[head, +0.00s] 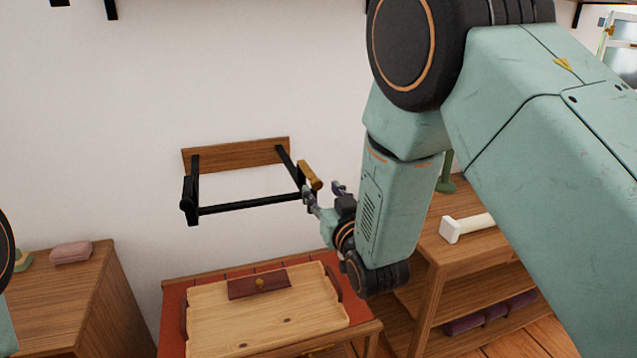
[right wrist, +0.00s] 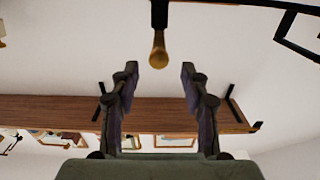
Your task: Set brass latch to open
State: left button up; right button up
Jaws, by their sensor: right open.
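The brass latch (head: 311,175) is a short brass-coloured lever at the right end of a black wall frame (head: 250,205) in the head view. In the right wrist view the latch (right wrist: 158,52) hangs from a black bar, ahead of the gap between my fingers. My right gripper (head: 324,191) is open and empty, close to the latch at its lower right. Its two fingers (right wrist: 159,78) stand apart on either side of the latch's line, and I see no contact. My left gripper is not in view.
A wooden board (head: 240,154) backs the frame on the wall. Below stands a table with a wooden tray (head: 225,325) and a dark red case (head: 258,283). A wooden shelf unit (head: 480,245) with a white object (head: 465,226) is at the right. A cabinet (head: 75,300) is at the left.

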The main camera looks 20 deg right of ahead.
aim_at(318, 185)
jog(key=w, duration=0.5)
jog(key=shift+f, duration=0.1)
jog(key=shift+s, duration=0.1)
jog(key=shift+c, duration=0.3)
grip_shut()
dwell(0.4)
